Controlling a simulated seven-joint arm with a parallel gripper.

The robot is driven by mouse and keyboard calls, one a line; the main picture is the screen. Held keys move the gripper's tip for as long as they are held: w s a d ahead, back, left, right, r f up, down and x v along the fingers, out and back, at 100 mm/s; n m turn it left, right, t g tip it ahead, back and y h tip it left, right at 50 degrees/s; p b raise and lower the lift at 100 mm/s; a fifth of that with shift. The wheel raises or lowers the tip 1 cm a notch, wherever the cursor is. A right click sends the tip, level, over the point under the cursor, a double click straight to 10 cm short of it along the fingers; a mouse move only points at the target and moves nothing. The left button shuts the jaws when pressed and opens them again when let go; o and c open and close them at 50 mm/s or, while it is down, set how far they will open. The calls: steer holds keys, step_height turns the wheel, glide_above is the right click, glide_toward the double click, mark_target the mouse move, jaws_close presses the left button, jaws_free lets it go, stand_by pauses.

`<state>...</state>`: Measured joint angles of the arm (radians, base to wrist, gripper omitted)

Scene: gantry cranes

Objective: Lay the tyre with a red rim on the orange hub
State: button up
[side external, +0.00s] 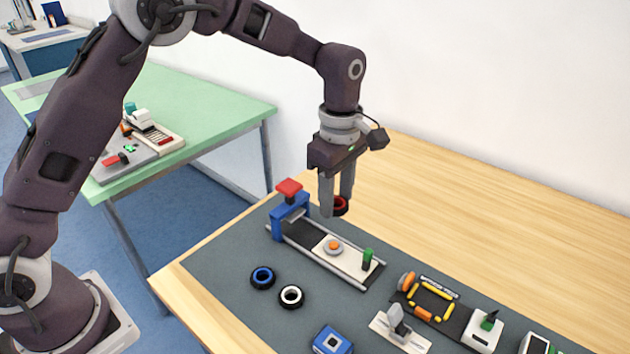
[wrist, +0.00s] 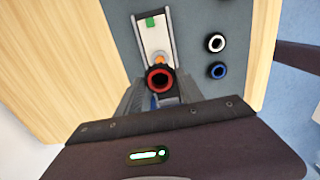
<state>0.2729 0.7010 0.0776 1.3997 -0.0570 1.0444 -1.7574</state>
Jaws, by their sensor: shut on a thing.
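The tyre with a red rim (side external: 341,205) is between the fingers of my gripper (side external: 336,205), held in the air above the table. It also shows in the wrist view (wrist: 159,79), where my gripper (wrist: 160,92) is shut on it. The orange hub (side external: 333,245) stands on a white plate (side external: 350,260) on the rail track, lower than the tyre and apart from it. In the wrist view the orange hub (wrist: 158,60) shows just beyond the tyre, partly hidden by it.
A blue gantry with a red top (side external: 289,200) straddles the track's left end. A green peg (side external: 368,258) stands on the white plate. Tyres with a blue rim (side external: 262,277) and a white rim (side external: 291,296) lie on the grey mat. Several other devices stand at the right.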

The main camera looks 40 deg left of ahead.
mark_target(334, 244)
steer(key=shift+f, duration=4.4)
steer(key=shift+f, duration=0.7)
steer(key=o, duration=1.3)
steer(key=shift+o, duration=0.2)
step_height(334, 244, up, 6)
steer(key=shift+f, duration=0.15)
steer(key=shift+r, duration=0.65)
